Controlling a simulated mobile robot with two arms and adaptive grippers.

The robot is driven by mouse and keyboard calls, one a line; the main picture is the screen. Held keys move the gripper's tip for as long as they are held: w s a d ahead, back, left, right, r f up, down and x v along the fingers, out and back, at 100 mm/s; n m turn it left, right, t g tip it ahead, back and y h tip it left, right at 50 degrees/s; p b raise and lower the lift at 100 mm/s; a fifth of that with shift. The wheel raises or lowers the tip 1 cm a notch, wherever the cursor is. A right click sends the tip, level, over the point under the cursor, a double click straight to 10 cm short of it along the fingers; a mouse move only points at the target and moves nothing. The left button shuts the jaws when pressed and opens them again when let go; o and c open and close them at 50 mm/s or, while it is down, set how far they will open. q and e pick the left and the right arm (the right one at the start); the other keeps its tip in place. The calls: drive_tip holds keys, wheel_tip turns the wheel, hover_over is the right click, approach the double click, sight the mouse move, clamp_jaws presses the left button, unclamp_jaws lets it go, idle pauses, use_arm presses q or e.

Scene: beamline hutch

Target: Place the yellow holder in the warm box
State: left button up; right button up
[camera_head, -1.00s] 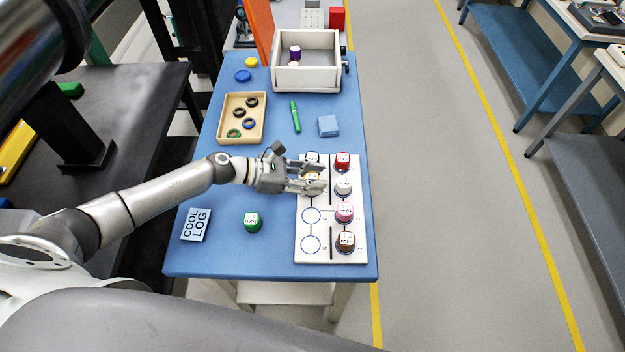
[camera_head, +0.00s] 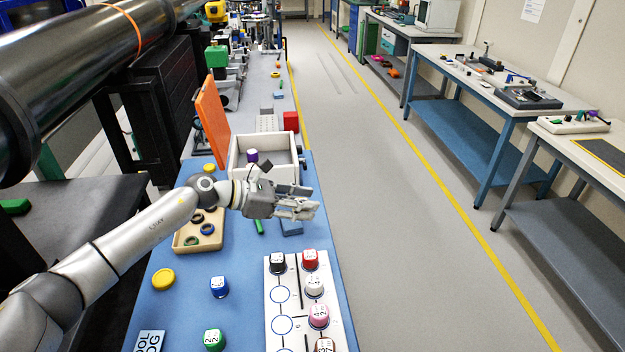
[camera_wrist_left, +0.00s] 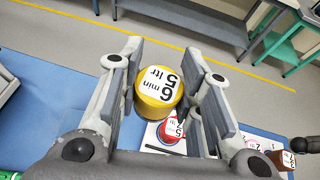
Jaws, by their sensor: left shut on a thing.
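My left gripper (camera_head: 298,209) is shut on the yellow holder (camera_wrist_left: 155,95), whose white top reads "6 min 5 ltr" in the left wrist view. The holder sits between the two finger pads; the head view does not show it clearly. The gripper is raised above the blue table, near the front right corner of an open white box (camera_head: 278,143), which I take for the warm box. A purple holder (camera_head: 252,156) stands inside this box. My forearm and gripper hide part of its front.
A white rack (camera_head: 301,331) holds black, red, white, pink and brown holders; left-column circles are empty. A blue holder (camera_head: 219,287), green holder (camera_head: 214,339) and yellow disc (camera_head: 163,279) are on the table. An orange panel (camera_head: 212,120) stands upright left of the box.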

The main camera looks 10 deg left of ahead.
use_arm(q)
drive_tip(key=shift+s+d, duration=0.15)
drive_tip(key=shift+s, duration=0.05)
drive_tip(key=s+a+r+n+t, duration=0.1)
drive_tip(key=s+a, duration=0.3)
drive_tip(key=s, duration=0.7)
drive_tip(key=s+a+r+n+t+y, duration=0.1)
drive_tip(key=s+a, duration=0.3)
drive_tip(key=s, duration=0.8)
drive_tip(key=shift+r, duration=0.2)
drive_tip(key=shift+s+d+f, duration=0.1)
